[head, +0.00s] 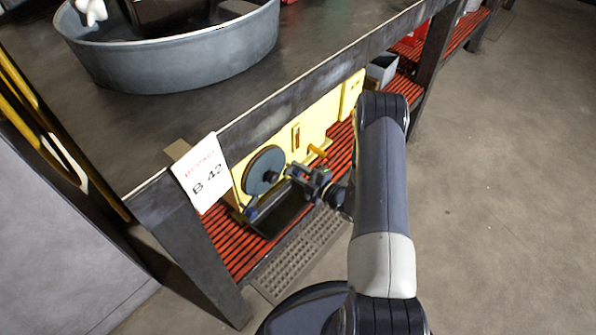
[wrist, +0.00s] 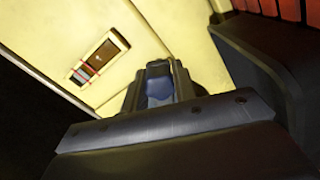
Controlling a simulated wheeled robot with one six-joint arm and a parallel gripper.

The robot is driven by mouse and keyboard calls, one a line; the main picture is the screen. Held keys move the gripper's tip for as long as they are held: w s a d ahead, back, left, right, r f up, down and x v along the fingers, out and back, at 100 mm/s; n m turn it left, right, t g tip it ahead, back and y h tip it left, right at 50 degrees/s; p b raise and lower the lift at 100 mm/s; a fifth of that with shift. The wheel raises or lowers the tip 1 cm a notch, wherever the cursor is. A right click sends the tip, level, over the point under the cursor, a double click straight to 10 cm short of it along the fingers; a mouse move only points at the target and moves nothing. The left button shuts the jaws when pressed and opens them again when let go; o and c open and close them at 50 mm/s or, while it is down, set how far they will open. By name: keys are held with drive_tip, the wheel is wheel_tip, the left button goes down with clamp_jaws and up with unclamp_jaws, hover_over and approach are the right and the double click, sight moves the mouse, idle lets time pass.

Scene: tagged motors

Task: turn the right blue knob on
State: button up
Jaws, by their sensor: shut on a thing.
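My gripper (head: 304,176) reaches under the workbench, close to the front of a yellow machine panel (head: 318,122). In the wrist view my gripper (wrist: 158,68) is shut on a small blue knob (wrist: 159,90), which sits between the dark fingers against the pale yellow panel. In the head view the gripper and wrist hide this knob. A small bluish piece (head: 251,213) shows lower left on the machine; I cannot tell whether it is another knob. The gripped knob's turn angle cannot be read.
A dark round disc (head: 263,171) stands just left of my gripper. The bench top (head: 330,75) passes above the arm, with a hanging white tag (head: 203,172). A grey basin (head: 170,58) stands on top. Red slats (head: 228,246) form the lower shelf. Open floor lies right.

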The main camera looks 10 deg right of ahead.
idle(0.4)
drive_tip(key=o, duration=1)
drive_tip(key=shift+s, duration=0.1)
drive_tip(key=p+v, duration=0.1)
drive_tip(key=v, duration=0.9)
drive_tip(key=shift+s+d+p, duration=0.15)
drive_tip(key=shift+s+p, duration=0.1)
drive_tip(key=shift+p, duration=0.15)
drive_tip(key=b+x, duration=0.1)
drive_tip(key=x, duration=0.9)
drive_tip(key=shift+w+a+b, duration=0.2)
drive_tip(key=shift+w+b, duration=0.15)
drive_tip(key=shift+b, duration=0.05)
